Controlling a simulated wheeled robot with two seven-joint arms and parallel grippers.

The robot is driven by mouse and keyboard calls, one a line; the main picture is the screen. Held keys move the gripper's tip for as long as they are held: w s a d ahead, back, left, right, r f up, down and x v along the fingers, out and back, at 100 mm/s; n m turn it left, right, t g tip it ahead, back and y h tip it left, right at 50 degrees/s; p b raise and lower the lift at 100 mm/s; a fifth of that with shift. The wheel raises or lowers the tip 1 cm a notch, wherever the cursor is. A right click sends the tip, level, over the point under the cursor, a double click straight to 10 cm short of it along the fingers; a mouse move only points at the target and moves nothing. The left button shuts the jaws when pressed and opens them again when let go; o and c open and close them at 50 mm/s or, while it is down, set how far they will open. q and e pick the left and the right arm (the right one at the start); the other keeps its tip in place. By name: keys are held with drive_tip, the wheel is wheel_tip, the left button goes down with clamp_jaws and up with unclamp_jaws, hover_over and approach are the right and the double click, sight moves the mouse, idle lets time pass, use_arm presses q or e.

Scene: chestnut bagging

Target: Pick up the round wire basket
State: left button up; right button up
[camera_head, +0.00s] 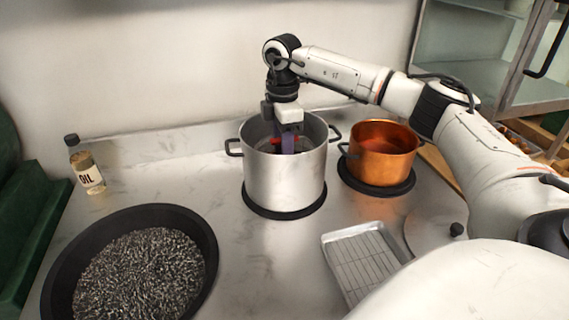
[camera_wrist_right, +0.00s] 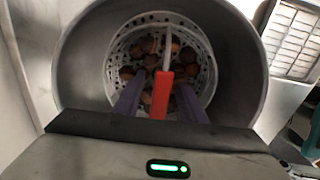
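The round basket (camera_wrist_right: 202,55) is white with small holes in its wall and sits inside the grey metal pot (camera_head: 285,180). Brown chestnuts (camera_wrist_right: 148,45) lie in it. Its upright handle has a red grip (camera_wrist_right: 162,92). My right gripper (camera_head: 288,147) points down into the pot from above. In the right wrist view its two purple fingers (camera_wrist_right: 160,92) stand on either side of the red grip, with narrow gaps showing, so it looks open around the handle. The head view mostly hides the basket behind the pot wall and gripper. My left gripper is not in view.
A copper pot (camera_head: 381,150) stands close to the right on a black pad. A wire-racked tray (camera_head: 362,262) lies in front. A wide black pan (camera_head: 205,228) of dark grains is at left, with an oil bottle (camera_head: 88,170) behind it. The counter between is clear.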

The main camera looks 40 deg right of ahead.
drive_tip(key=shift+f, duration=0.25)
clamp_jaws()
drive_tip(key=shift+r, duration=0.1)
drive_tip(key=shift+w+r, duration=0.1)
